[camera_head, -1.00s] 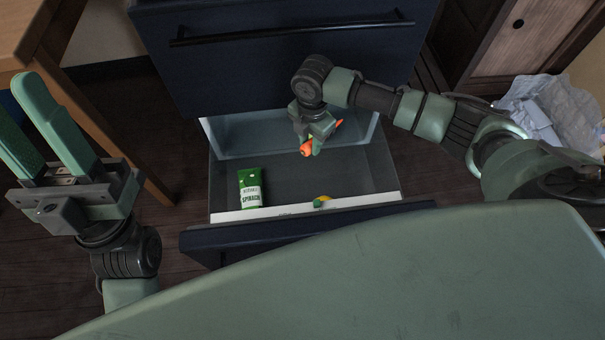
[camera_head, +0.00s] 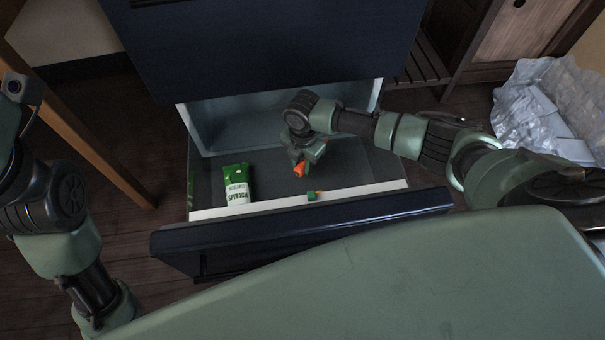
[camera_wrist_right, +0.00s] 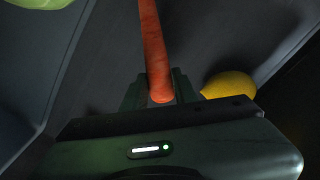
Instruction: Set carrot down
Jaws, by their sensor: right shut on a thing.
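The orange carrot (camera_head: 300,169) is in my right gripper (camera_head: 304,161), inside the open drawer (camera_head: 265,208). In the right wrist view the carrot (camera_wrist_right: 152,45) extends away from between the two fingers (camera_wrist_right: 160,90), which are shut on its near end. The drawer floor is behind it; I cannot tell whether the carrot touches it. My left arm shows at the left edge, but its fingers are out of view.
A green and white spinach pack (camera_head: 236,185) lies in the drawer's left part. A small green and yellow item (camera_head: 313,196) is near the drawer front. A yellow fruit (camera_wrist_right: 229,85) lies right of the gripper in the wrist view. Crumpled white sheets (camera_head: 545,110) are at right.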

